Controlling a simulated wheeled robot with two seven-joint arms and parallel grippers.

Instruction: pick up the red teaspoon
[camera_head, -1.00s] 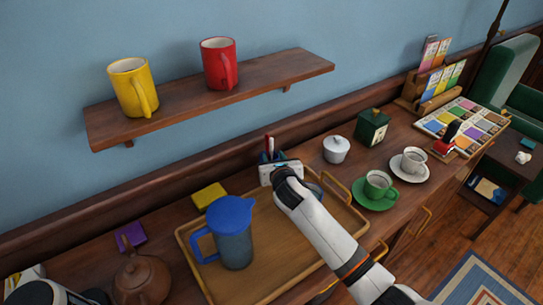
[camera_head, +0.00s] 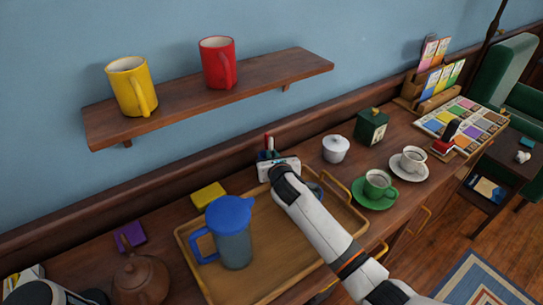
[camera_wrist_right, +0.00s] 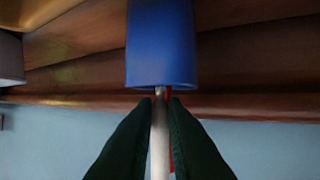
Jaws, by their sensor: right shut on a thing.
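In the right wrist view the blue holder (camera_wrist_right: 160,45) appears upside down. My right gripper (camera_wrist_right: 161,98) is shut on a pale-handled utensil (camera_wrist_right: 159,140), centred between its dark fingers. A strip of the red spoon (camera_wrist_right: 171,158) shows just behind and to the right of it, partly hidden. My left gripper is not in view.
A blue-lidded jug (camera_head: 232,232) stands on the wooden tray (camera_head: 285,255), left of my right arm. A green cup (camera_head: 377,186), a white sugar bowl (camera_head: 336,149) and a green tin (camera_head: 371,127) stand right. A shelf (camera_head: 300,70) is above.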

